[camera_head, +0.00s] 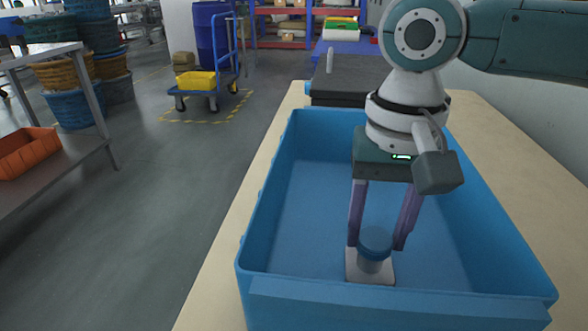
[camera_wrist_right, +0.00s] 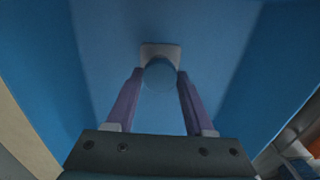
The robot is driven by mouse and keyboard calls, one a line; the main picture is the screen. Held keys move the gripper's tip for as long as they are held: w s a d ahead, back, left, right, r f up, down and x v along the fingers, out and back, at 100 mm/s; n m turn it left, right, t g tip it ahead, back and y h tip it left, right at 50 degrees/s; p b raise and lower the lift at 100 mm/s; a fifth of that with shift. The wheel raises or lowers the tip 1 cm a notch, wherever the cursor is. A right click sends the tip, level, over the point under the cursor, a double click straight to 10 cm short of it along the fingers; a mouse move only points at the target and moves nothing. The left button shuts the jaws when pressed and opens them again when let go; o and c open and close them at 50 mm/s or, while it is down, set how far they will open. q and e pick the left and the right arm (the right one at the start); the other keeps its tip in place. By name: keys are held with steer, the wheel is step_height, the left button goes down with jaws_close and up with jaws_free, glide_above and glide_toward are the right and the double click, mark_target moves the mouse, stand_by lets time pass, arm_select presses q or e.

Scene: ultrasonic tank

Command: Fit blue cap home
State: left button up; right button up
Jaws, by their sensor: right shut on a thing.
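The blue cap (camera_head: 375,242) is a round disc-like lid above a short grey cylinder (camera_head: 369,266) on a white square base (camera_head: 354,273). The base rests on the floor of the blue tank, near its front wall. My right gripper (camera_head: 379,246) points down into the tank with its purple fingers on either side of the cap, shut on it. In the right wrist view the cap (camera_wrist_right: 160,76) lies between the fingertips and covers the cylinder, with the base (camera_wrist_right: 160,48) just beyond. Whether the cap is fully seated cannot be told. My left gripper is not in view.
The blue tank (camera_head: 266,205) has raised walls around my right gripper and stands on a beige table (camera_head: 225,262). A dark grey box (camera_head: 345,80) stands behind it. The rest of the tank floor looks clear. An orange bin (camera_head: 25,152) sits on a shelf at left.

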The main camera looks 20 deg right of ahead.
steer(key=shift+f, duration=0.6)
stand_by(0.3)
stand_by(0.4)
steer(key=shift+p, duration=0.35)
stand_by(0.5)
stand_by(0.9)
steer(key=shift+p, duration=0.4)
stand_by(0.5)
steer(key=shift+f+p, duration=0.1)
steer(key=shift+p, duration=0.2)
stand_by(0.5)
stand_by(0.9)
steer(key=shift+p, duration=0.4)
stand_by(0.4)
steer(key=shift+f, duration=0.1)
stand_by(0.9)
